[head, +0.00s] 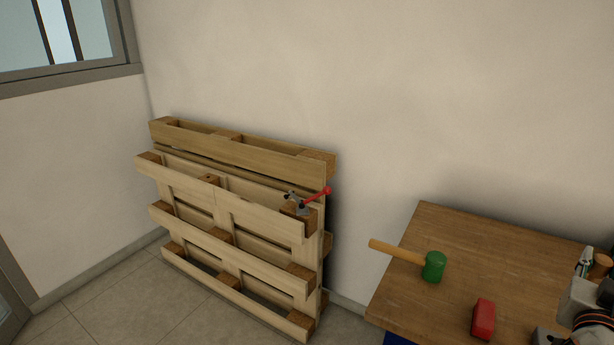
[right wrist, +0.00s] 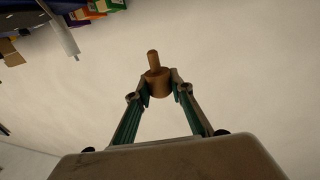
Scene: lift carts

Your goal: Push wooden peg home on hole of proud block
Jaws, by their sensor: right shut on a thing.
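My right gripper (right wrist: 159,88) is shut on the wooden peg (right wrist: 158,80) in the right wrist view. The peg has a thick body between the fingertips and a thinner end pointing away from the gripper. In the head view the peg (head: 602,260) shows at the right edge, above the table. A wooden pallet (head: 225,219) stands on its side against the wall. A block (head: 210,179) in its upper middle shows a small dark spot, apparently a hole. The peg is well apart from the pallet. My left gripper is not in view.
A clamp with a red handle (head: 315,198) sits at the pallet's right end. The wooden table (head: 440,230) at right holds a green-headed mallet (head: 433,267) and a red block-like object (head: 483,318). Tiled floor (head: 140,288) in front of the pallet is clear.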

